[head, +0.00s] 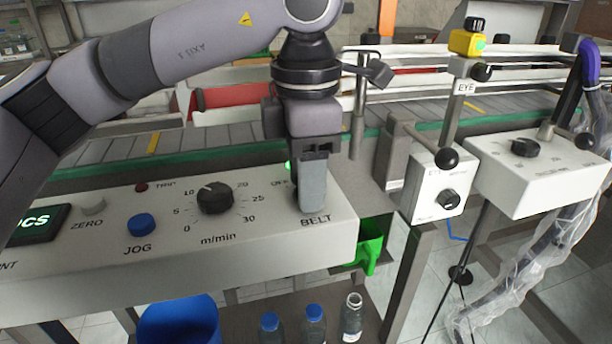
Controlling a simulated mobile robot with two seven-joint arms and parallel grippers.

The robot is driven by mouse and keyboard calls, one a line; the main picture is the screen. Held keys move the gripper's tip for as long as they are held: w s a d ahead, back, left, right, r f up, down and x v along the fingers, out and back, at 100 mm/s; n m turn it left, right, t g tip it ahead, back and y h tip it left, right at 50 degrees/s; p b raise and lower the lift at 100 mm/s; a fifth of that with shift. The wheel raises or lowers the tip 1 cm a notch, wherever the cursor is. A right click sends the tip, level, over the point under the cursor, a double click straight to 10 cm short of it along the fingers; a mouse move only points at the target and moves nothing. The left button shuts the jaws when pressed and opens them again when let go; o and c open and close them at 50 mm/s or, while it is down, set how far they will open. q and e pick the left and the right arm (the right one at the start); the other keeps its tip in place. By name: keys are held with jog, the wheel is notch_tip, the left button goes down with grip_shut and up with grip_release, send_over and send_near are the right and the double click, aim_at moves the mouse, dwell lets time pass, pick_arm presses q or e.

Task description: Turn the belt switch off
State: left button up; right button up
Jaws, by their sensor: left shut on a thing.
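The belt switch is hidden behind my left gripper (312,200), which points down at the spot just above the BELT label (316,222) on the white control panel (280,258). The gripper's fingers are together on the switch there. The switch's position cannot be seen. A small green light (288,166) glows just left of the gripper, beside partly covered lettering. My right gripper is not in view.
Left on the panel are a black speed dial (215,198), a blue JOG button (141,224) and a grey ZERO knob (92,205). The conveyor belt (205,138) runs behind. The EYE box (438,190) stands to the right. Bottles (352,318) stand below.

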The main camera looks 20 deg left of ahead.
pick_arm(q)
jog(key=shift+n, duration=0.6)
jog(key=o, duration=0.9)
jog(key=shift+r+p, duration=0.5)
jog(key=shift+r, duration=3.15)
